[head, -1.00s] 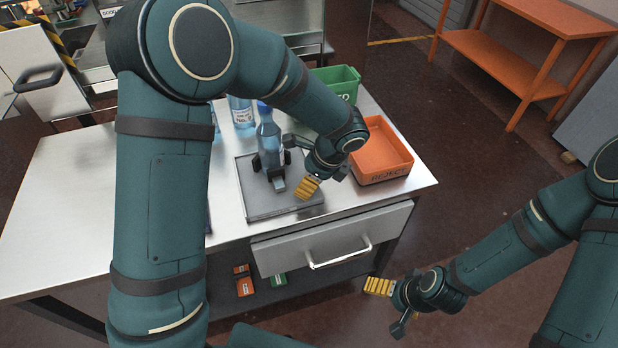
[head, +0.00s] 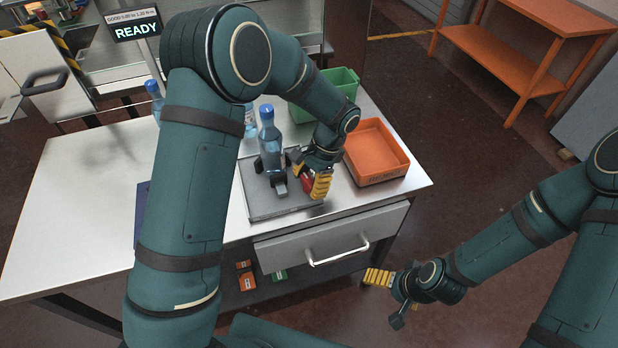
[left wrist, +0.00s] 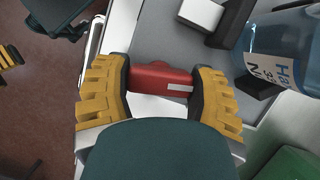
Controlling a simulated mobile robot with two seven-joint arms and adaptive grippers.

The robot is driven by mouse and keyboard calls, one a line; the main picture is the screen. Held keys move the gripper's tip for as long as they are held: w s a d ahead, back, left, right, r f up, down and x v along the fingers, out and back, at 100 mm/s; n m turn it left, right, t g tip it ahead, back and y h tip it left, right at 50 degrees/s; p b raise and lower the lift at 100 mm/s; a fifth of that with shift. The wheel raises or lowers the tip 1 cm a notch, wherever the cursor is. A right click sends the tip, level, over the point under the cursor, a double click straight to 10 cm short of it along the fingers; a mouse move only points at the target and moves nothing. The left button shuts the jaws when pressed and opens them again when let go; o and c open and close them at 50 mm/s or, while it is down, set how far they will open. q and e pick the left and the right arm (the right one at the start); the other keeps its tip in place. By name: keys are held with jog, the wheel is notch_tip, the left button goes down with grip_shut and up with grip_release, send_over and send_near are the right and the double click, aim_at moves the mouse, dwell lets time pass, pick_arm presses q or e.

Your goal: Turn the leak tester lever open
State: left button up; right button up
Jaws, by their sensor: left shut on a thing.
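The leak tester is a grey base plate (head: 285,207) on the bench. A clear bottle (head: 270,148) with a blue cap stands upright among its dark clamp blocks. The red lever (left wrist: 160,77) is at the plate's right side and is partly hidden by my fingers in the head view. My left gripper (head: 308,181) is shut on the red lever, with one yellow finger on each side of it in the left wrist view. The bottle (left wrist: 285,50) stands beside it there. My right gripper (head: 385,303) is open and empty, out in front of the bench.
An orange tray (head: 404,165) is close right of my left gripper, with a green bin (head: 345,85) behind. More bottles (head: 154,100) stand farther back. A sign (head: 137,28) reads READY.

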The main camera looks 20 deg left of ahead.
pick_arm(q)
jog(key=n+h, duration=0.1)
jog(key=n, duration=0.1)
jog(key=n+p, duration=0.1)
jog(key=n, duration=0.2)
jog(key=shift+g+h, duration=0.4)
jog(key=shift+n+p, duration=0.3)
jog(key=shift+n, duration=0.3)
jog(key=shift+h, duration=0.3)
jog(key=shift+f, duration=0.1)
jog(key=o, duration=1.2)
jog(key=shift+a, duration=0.15)
jog(key=shift+w+r, duration=0.2)
jog(key=shift+r, duration=0.25)
jog(key=v, duration=0.7)
jog(key=shift+d, duration=0.35)
